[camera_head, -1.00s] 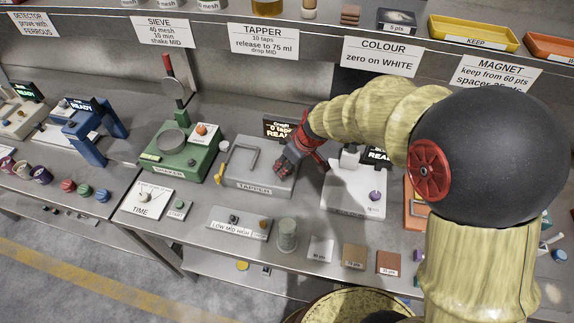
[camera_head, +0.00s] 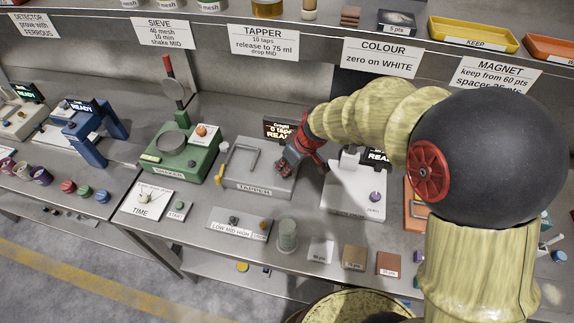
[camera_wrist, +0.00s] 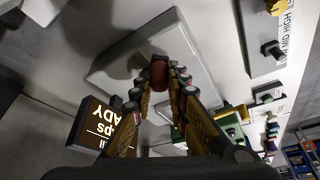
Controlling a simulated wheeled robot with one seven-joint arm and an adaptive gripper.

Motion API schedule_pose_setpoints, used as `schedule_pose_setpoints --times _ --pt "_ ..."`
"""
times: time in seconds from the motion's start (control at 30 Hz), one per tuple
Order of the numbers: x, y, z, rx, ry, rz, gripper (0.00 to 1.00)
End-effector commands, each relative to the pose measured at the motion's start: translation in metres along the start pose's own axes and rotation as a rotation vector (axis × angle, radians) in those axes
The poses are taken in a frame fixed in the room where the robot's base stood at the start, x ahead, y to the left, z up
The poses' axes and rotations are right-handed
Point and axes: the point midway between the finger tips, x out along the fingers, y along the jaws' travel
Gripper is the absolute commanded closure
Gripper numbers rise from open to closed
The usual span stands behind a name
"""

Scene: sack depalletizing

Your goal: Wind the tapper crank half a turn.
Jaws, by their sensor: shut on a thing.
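The tapper (camera_head: 250,180) is a grey box with an angled grey bracket (camera_head: 250,155) on top, and its display (camera_head: 283,130) reads 0 taps. My gripper (camera_head: 284,169) is at the right side of the tapper. In the wrist view, my fingers (camera_wrist: 172,80) are closed around a red rounded knob (camera_wrist: 160,70), which appears to be the crank handle, beside the grey tapper body (camera_wrist: 125,62). The crank's arm is hidden behind my fingers in both views.
The green shaker (camera_head: 180,155) stands left of the tapper, and the white colour station (camera_head: 352,196) stands close to its right. A switch panel (camera_head: 238,224) and a clear jar (camera_head: 287,234) are in front. The shelf edge is above and behind.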

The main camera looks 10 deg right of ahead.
Motion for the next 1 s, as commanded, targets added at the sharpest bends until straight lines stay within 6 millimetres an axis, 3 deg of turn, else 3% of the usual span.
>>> schedule_pose_setpoints --times 0.43,1.0 --pt "-0.002 -0.003 -0.001 0.037 -0.002 0.015 1.00" --pt "-0.003 -0.012 -0.006 0.216 -0.002 0.089 1.00"
